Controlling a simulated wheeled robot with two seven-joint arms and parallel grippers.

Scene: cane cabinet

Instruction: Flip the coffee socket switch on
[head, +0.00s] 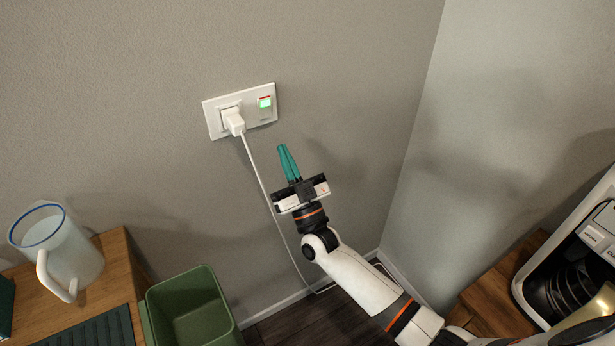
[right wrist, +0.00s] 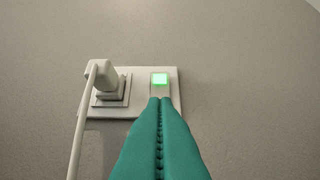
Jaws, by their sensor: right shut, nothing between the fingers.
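The white wall socket plate (head: 252,121) is on the grey wall in the head view, with a white plug (head: 234,121) in its left half. The lit switch also shows in the right wrist view (right wrist: 159,79). My right gripper (head: 284,148) is shut and empty, its teal fingers pointing up below the switch. In the right wrist view the fingertips (right wrist: 160,99) overlap the plate just under the green light; I cannot tell whether they touch.
A white cord (head: 258,175) hangs from the plug, passing left of my right gripper. A jug (head: 62,250) stands on a wooden counter at left, beside a green bin (head: 190,310). A coffee machine (head: 575,265) stands at right.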

